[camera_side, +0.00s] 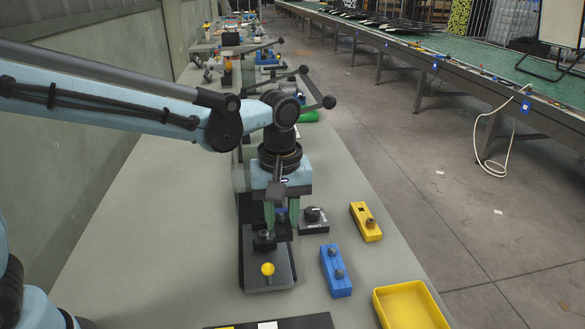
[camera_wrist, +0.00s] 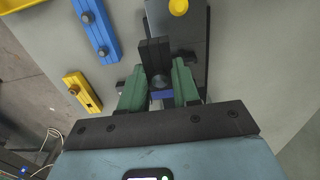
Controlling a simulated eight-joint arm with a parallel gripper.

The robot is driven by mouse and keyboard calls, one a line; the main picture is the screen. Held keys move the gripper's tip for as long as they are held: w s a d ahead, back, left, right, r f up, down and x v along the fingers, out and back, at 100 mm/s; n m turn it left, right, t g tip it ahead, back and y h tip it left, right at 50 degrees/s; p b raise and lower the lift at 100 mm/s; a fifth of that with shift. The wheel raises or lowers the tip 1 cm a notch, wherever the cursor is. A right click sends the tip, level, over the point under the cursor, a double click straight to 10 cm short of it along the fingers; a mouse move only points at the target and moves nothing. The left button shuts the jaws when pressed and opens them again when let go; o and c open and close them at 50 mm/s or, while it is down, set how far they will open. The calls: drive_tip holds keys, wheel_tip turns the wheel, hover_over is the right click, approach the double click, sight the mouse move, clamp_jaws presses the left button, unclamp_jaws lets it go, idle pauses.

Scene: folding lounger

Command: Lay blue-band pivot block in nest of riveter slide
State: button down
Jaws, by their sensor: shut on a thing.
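My gripper (camera_side: 281,222) has green fingers pointing down over the dark riveter slide (camera_side: 268,278), which carries a yellow knob at its near end. The fingers are shut on the dark pivot block; its blue band (camera_wrist: 162,95) shows between them in the wrist view. The fingers hide much of the block and the nest, so I cannot tell whether the block touches the nest.
A black knobbed block (camera_side: 314,226) stands close to the right of my gripper. A yellow block (camera_side: 366,228), a blue block (camera_side: 333,274) and a yellow tray (camera_side: 408,308) sit farther right. A dark plate (camera_side: 318,321) lies at the near edge. The bench left of the slide is clear.

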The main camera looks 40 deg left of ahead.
drive_tip(key=r, duration=0.2)
hover_over(264, 232)
drive_tip(key=shift+f, duration=0.15)
drive_tip(key=shift+f, duration=2.8)
drive_tip(key=shift+f, duration=1.1)
idle(0.6)
drive_tip(key=c, duration=0.7)
unclamp_jaws()
drive_tip(key=shift+c, duration=0.2)
wheel_tip(264, 232, up, 12)
